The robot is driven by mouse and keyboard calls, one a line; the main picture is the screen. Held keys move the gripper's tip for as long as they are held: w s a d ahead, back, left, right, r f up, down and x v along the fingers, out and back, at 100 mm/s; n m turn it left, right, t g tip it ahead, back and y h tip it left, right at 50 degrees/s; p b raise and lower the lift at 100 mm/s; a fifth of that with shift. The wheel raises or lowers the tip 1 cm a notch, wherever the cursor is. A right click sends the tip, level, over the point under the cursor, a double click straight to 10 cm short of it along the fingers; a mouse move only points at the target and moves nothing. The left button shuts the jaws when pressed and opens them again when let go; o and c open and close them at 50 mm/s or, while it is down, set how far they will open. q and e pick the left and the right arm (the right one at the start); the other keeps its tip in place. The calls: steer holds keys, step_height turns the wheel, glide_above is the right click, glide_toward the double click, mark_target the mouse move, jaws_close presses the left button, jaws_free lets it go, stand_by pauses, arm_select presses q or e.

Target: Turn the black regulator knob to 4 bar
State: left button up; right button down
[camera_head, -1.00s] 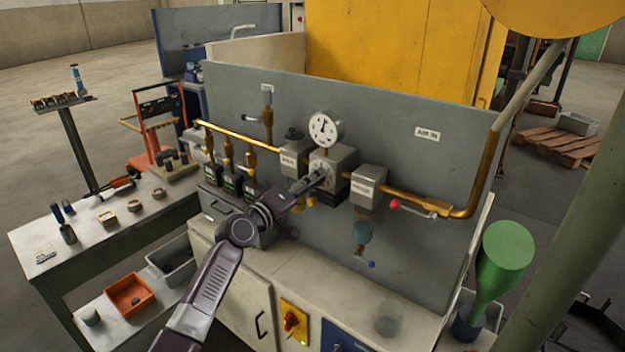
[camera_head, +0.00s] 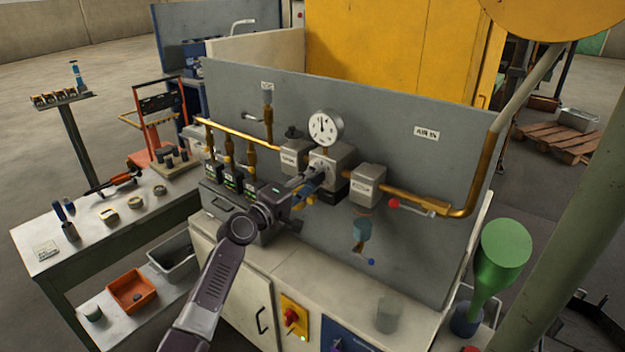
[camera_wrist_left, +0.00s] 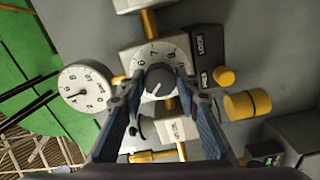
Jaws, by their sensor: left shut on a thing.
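The regulator knob (camera_wrist_left: 158,80) shows in the left wrist view as a dark round dial inside a ring of printed numbers on the pale regulator block. The same block (camera_head: 336,158) stands mid-panel in the head view, where my gripper hides most of the knob. My left gripper (camera_wrist_left: 160,88) is shut on the knob, with one blue-grey finger on each side. It also shows in the head view (camera_head: 314,182), reaching in from the lower left. The round white pressure gauge (camera_head: 324,128) sits above the block. It also shows in the left wrist view (camera_wrist_left: 85,87); its reading is too small to tell.
Brass pipes (camera_head: 425,198) run along the grey panel (camera_head: 440,165). A red-tipped lever valve (camera_head: 394,203) and a glass bowl (camera_head: 361,229) are right of the knob. A yellow cylinder (camera_wrist_left: 247,104) lies close beside my fingers.

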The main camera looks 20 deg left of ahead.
arm_select(q)
steer(key=shift+f, duration=0.15)
steer(key=o, duration=1.1)
steer(key=shift+o, duration=0.3)
steer(key=v, duration=1.2)
arm_select(e)
steer(key=shift+d, duration=0.1)
